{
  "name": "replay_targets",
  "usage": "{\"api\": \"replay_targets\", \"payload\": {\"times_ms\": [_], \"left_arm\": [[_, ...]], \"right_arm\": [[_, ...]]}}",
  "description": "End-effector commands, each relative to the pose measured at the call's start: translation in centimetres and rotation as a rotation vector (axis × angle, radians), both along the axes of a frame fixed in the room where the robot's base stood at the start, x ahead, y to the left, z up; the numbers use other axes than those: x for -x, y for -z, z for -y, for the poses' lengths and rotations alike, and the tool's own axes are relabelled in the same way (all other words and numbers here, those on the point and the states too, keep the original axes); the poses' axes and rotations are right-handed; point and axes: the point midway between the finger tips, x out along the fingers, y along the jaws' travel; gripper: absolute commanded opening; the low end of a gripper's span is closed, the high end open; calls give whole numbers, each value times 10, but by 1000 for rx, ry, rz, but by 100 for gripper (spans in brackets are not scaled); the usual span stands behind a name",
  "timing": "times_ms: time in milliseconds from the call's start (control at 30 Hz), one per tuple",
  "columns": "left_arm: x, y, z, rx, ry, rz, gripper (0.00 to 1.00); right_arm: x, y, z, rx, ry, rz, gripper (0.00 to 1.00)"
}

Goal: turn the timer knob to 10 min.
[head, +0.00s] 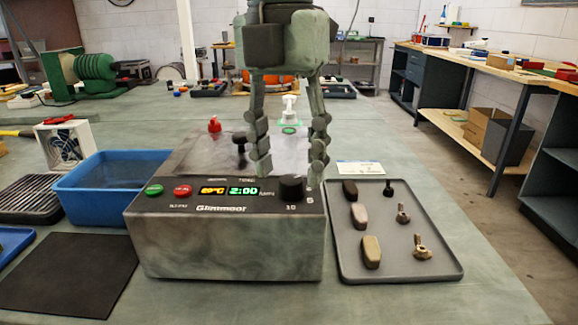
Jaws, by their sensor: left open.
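The grey drum bench machine (230,248) stands on the green-grey table in the middle of the head view. Its black timer knob (292,188) sits at the right of the front panel, with "10" printed below it and "5" to its right. The knob's pointer is too small to read. The lit display (228,191) shows a temperature that looks like 20°C and 2:00 in green. My left gripper (288,172) hangs fingers down, open, just above and behind the knob. Its fingers are spread wider than the knob, and I see no contact. My right gripper is not in view.
A grey tray (342,262) with several small handles and wing screws lies close to the right. A blue bin (112,180) and a black mat (70,275) are at the left. A green button (153,190) and a red button (182,191) sit left of the display.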

Motion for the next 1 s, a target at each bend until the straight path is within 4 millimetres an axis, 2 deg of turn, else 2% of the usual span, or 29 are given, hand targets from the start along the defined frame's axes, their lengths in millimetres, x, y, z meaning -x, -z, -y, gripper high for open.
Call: {"api": "replay_targets", "payload": {"times_ms": [200, 467, 833, 1000], "left_arm": [[0, 16, 1, 0, 0, 1, 47], [0, 17, 1, 1, 0, 0, 46], [0, 17, 1, 1, 0, 0, 0], [0, 17, 1, 1, 5, 1, 0]], "right_arm": [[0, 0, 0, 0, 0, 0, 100], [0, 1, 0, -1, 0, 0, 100], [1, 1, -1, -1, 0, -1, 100], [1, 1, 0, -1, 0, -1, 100]]}}
